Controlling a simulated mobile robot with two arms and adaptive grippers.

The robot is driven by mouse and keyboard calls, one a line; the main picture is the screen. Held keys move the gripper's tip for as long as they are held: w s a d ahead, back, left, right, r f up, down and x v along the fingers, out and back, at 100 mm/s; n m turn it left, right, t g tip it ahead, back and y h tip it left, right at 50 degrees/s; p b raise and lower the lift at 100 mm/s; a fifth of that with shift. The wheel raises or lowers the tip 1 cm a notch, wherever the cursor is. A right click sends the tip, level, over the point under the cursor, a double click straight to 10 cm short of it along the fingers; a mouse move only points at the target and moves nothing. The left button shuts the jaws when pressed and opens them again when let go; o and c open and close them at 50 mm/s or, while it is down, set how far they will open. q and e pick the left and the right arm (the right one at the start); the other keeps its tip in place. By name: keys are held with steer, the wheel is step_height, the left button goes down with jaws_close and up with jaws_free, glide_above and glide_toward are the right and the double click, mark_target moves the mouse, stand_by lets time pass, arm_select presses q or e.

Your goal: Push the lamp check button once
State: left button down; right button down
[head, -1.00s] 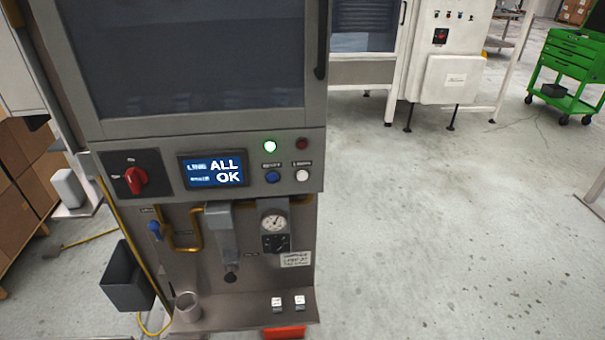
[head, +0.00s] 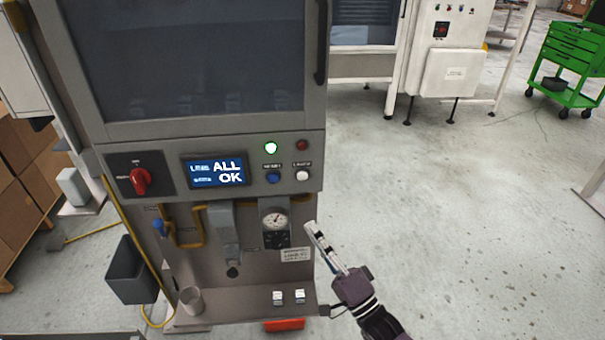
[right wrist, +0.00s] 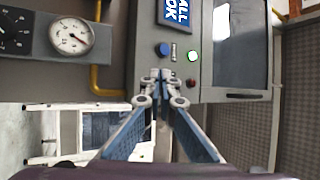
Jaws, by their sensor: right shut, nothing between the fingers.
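The white button (head: 302,175) is at the right of the machine's control panel, under a small label that looks like "LAMPS". A blue button (head: 273,177) sits left of it, and also shows in the right wrist view (right wrist: 163,49). My right gripper (head: 311,229) is shut and empty, below the white button and apart from it in the head view. In the right wrist view its closed fingertips (right wrist: 160,76) point at the panel and appear to cover the white button. My left gripper is not in view.
Above the buttons are a lit green lamp (head: 271,148) and a dark red lamp (head: 302,145). A screen (head: 215,172) reads "ALL OK", with a red rotary switch (head: 139,181) left of it. A gauge (head: 275,221) sits below. Floor right of the machine is clear.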

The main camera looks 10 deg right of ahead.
step_height(320, 180, up, 6)
steer(key=s+a+y, duration=0.1)
steer(key=y, duration=0.1)
steer(key=shift+s+r+t, duration=0.25)
steer(key=shift+t, duration=0.05)
steer(key=b, duration=0.4)
glide_toward(302, 176)
steer(key=w+a+r, duration=0.1)
steer(key=a+r, duration=0.3)
steer(key=shift+w+a+r+b, duration=0.15)
steer(key=shift+w+b, duration=0.2)
steer(key=shift+w, duration=0.65)
steer(key=shift+w, duration=0.1)
steer(key=shift+w+b, duration=0.3)
steer(key=shift+w, duration=0.05)
